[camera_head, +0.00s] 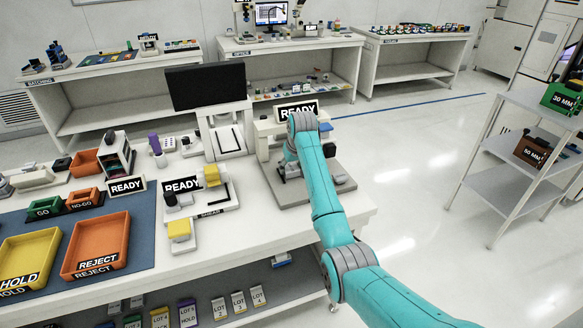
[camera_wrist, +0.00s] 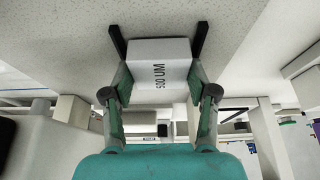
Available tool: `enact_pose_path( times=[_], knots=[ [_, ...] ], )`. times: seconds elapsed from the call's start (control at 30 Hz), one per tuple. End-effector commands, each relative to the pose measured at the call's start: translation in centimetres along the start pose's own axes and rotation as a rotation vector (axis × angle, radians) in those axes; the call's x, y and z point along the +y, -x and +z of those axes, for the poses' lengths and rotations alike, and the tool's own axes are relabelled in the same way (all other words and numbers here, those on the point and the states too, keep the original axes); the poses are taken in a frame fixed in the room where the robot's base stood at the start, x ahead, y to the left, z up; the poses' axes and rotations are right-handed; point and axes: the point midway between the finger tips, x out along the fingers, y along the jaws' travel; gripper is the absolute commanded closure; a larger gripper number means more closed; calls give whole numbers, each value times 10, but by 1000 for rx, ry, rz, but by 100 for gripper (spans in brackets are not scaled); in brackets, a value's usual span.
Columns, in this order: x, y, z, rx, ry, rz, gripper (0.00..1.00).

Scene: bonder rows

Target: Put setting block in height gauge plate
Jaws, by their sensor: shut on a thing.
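The setting block (camera_wrist: 160,72) is a white block marked "500 UM". My gripper (camera_wrist: 160,48) is shut on it, one dark finger on each side, in the wrist view. A speckled light-grey surface (camera_wrist: 60,45) fills the upper part of that view behind the block; I cannot tell whether the block touches it. In the head view my gripper (camera_head: 289,169) points down over a grey plate (camera_head: 292,197), which looks like the height gauge plate, at the right end of the white bench. My arm hides part of this plate, and the block is not clear there.
A READY sign (camera_head: 297,111) stands behind the plate. A black monitor (camera_head: 206,86) and a white fixture with yellow parts (camera_head: 208,201) are to its left. An orange REJECT tray (camera_head: 97,244) and a yellow HOLD tray (camera_head: 29,258) lie farther left. Open floor and a shelf rack (camera_head: 508,185) are right.

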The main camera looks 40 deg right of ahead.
Motion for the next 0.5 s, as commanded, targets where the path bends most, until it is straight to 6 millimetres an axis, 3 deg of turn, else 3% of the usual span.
enact_pose_path(
  times=[0.37,0.4,0.5],
  knots=[
    [0,-3,1,2,0,0,91],
    [0,-4,1,1,0,0,37],
    [0,-4,1,1,0,0,17]
  ],
)
